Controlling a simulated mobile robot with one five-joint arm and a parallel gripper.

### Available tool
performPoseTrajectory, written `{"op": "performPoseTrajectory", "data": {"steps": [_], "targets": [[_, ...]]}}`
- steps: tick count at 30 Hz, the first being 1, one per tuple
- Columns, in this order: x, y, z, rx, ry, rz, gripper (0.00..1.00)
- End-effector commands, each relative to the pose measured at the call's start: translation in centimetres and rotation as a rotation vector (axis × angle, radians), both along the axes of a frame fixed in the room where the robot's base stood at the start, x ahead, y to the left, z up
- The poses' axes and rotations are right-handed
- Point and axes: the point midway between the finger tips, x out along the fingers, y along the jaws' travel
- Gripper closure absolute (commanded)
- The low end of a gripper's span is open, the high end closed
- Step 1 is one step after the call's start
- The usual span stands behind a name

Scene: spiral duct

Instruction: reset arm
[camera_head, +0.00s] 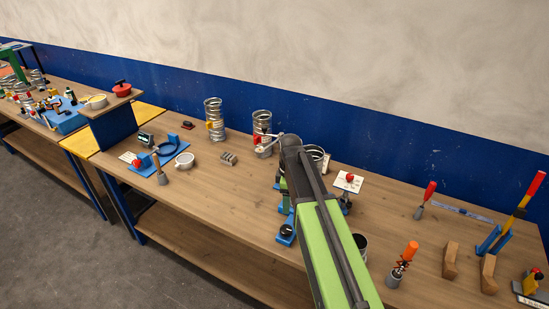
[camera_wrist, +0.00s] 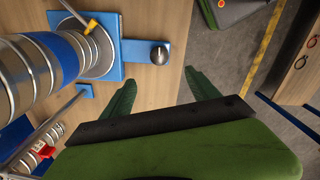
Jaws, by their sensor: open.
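My gripper (camera_wrist: 160,77) is open and empty in the wrist view, its two green fingers spread apart over the wooden workbench (camera_wrist: 150,22). A silver spiral duct (camera_wrist: 22,72) with a blue band and a yellow mark stands on the left of that view, apart from the fingers. A blue fixture (camera_wrist: 132,50) with a round metal knob lies beyond the left finger. In the head view my green and dark grey arm reaches out over the bench (camera_head: 240,205), and the gripper cannot be made out there. Wire-like coiled cylinders (camera_head: 214,125) stand near the back wall.
Several tools stand around: a white cup (camera_head: 184,160), a blue clamp fixture (camera_head: 158,160), a red-handled tool (camera_head: 426,195), an orange-handled tool (camera_head: 408,255) and wooden blocks (camera_head: 450,260). A second bench (camera_head: 30,130) at left is crowded. The bench's front left is clear.

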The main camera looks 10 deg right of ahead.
Motion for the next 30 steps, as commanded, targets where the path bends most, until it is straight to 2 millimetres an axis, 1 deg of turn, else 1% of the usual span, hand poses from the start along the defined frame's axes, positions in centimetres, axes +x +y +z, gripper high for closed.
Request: {"op": "performPoseTrajectory", "data": {"steps": [2, 4, 5, 6, 8, 9, 11, 12, 14, 15, 17, 18, 20, 21, 24, 27, 30], "targets": [[0.0, 0.0, -0.2, 0.0, 0.0, 0.0, 0.3], [0.0, 0.0, -1.5, 0.0, 0.0, 0.0, 0.3], [0.0, 0.0, -2.4, 0.0, 0.0, -0.001, 0.3], [-0.1, -0.1, -3.9, 0.0, 0.0, -0.002, 0.3], [-0.9, -0.3, -6.5, 0.0, 0.0, -0.004, 0.3], [-1.8, -0.4, -8.2, 0.0, 0.0, -0.006, 0.3], [-3.3, -0.6, -10.6, 0.0, 0.0, -0.026, 0.3], [-4.3, -0.7, -11.9, 0.0, 0.0, -0.065, 0.3], [-6.0, -0.9, -13.7, -0.001, -0.001, -0.15, 0.3], [-7.1, -1.0, -15.0, -0.001, -0.001, -0.223, 0.3], [-9.1, -1.2, -16.8, -0.001, 0.0, -0.364, 0.3], [-10.3, -1.3, -17.5, -0.001, 0.0, -0.465, 0.3], [-11.7, -1.3, -18.0, -0.002, -0.001, -0.613, 0.3], [-12.5, -1.4, -18.0, -0.002, -0.001, -0.708, 0.3], [-13.9, -1.4, -17.3, -0.002, 0.0, -0.925, 0.3], [-14.3, -1.4, -17.3, -0.002, -0.001, -1.102, 0.3], [-14.1, -1.4, -17.3, -0.002, -0.001, -1.214, 0.3]]}}
